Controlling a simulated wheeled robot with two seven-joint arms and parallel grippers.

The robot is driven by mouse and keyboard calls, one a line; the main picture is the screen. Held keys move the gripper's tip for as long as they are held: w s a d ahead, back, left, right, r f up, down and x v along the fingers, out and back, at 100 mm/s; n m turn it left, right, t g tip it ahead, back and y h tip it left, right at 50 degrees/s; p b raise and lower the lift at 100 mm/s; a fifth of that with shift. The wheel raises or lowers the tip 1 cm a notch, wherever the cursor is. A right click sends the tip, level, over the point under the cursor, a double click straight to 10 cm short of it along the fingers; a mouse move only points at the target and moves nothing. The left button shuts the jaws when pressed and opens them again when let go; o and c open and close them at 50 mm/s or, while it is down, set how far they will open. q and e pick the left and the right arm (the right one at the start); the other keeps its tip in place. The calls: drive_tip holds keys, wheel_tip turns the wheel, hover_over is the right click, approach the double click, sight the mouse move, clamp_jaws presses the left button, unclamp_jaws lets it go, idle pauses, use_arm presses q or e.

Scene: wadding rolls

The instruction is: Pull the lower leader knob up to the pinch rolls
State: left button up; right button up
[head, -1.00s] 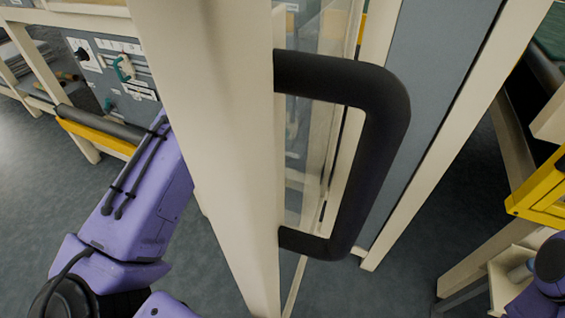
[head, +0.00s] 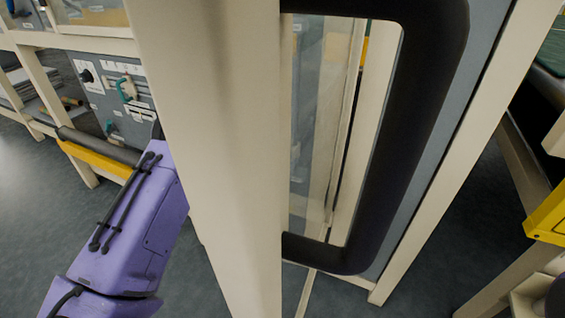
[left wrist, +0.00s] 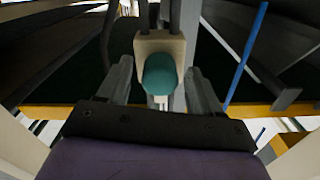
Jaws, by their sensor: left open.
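In the left wrist view a teal knob (left wrist: 160,76) sticks out from a cream block (left wrist: 158,44), which I take for the lower leader knob. My left gripper (left wrist: 161,92) is open, with one finger on each side of the knob. I cannot tell whether either finger touches it. In the head view my purple left arm reaches behind a cream post, which hides the gripper. I cannot make out the pinch rolls for certain. My right gripper is not in view.
A large black handle (head: 400,130) and the cream post (head: 205,130) fill the middle of the head view. A grey control panel (head: 105,95) with a teal lever and a yellow bar (head: 95,158) are at left. A blue rod (left wrist: 245,55) stands right of the knob.

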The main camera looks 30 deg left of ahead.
use_arm(q)
drive_tip(key=shift+c, duration=0.3)
clamp_jaws()
wheel_tip(320, 180, up, 30)
drive_tip(key=p, duration=2.1)
drive_tip(key=shift+r, duration=0.25)
drive_tip(key=shift+o, duration=0.3)
unclamp_jaws()
drive_tip(key=shift+r, duration=0.1)
